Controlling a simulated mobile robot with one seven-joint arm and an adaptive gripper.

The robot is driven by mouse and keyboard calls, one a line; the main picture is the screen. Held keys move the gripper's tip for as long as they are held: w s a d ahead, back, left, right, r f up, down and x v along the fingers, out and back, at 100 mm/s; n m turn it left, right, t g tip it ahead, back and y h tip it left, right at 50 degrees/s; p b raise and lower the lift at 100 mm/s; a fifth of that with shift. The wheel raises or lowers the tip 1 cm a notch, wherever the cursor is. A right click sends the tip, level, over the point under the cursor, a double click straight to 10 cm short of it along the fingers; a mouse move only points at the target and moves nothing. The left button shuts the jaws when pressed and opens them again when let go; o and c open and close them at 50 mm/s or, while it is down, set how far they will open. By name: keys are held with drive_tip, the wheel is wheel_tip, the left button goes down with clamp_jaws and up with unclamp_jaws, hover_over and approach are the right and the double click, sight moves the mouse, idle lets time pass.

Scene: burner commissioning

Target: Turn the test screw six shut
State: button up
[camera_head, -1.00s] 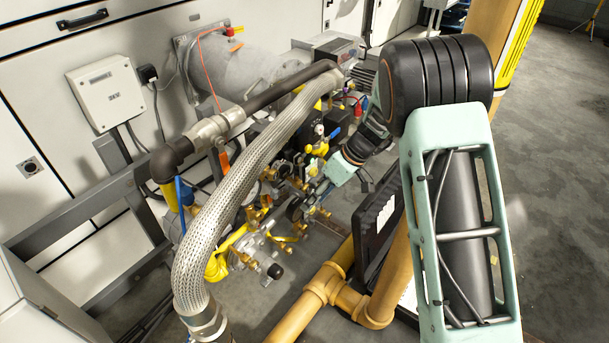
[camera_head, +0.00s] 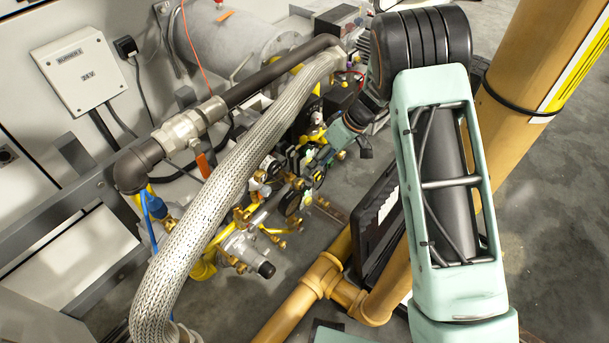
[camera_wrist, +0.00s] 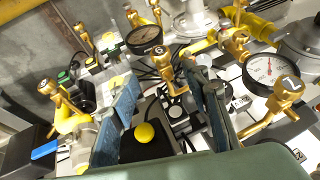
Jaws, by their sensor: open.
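In the wrist view a brass test screw with a dark mark on its cap (camera_wrist: 164,74) stands just ahead of my gripper (camera_wrist: 163,80), roughly between the tips of its two blue-grey fingers. The mark is too small to read surely. The fingers are spread, with gaps showing on both sides of the screw. Other brass test screws stand at the right (camera_wrist: 285,92), upper right (camera_wrist: 233,42) and left (camera_wrist: 48,87). In the head view my gripper (camera_head: 312,172) is small, low among the valves, and its fingertips are hard to make out.
Pressure gauges (camera_wrist: 145,38) and (camera_wrist: 268,70) sit close to the screws. A yellow knob (camera_wrist: 144,132) lies between my fingers, nearer the palm. In the head view a braided hose (camera_head: 228,185) and yellow pipes (camera_head: 318,280) crowd the valve train. Open floor lies at right.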

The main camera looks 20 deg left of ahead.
sight(303, 181)
drive_tip(key=b+x, duration=0.1)
drive_tip(key=x, duration=0.8)
drive_tip(key=shift+a+f, duration=0.1)
drive_tip(key=shift+f, duration=0.25)
drive_tip(key=c, duration=1.2)
drive_tip(key=shift+o, duration=0.2)
drive_tip(key=shift+w+f+g+y+b, duration=0.15)
drive_tip(key=shift+f+g+y+b, duration=0.35)
drive_tip(key=shift+b, duration=0.65)
drive_tip(key=g+b, duration=0.2)
drive_tip(key=b, duration=0.1)
drive_tip(key=shift+w+m+y, duration=0.1)
drive_tip(key=shift+m+y, duration=0.2)
drive_tip(key=shift+m, duration=0.1)
drive_tip(key=shift+r+g+b, duration=0.2)
drive_tip(key=shift+g+b, duration=0.1)
drive_tip(key=shift+b, duration=0.3)
drive_tip(key=shift+r, duration=0.15)
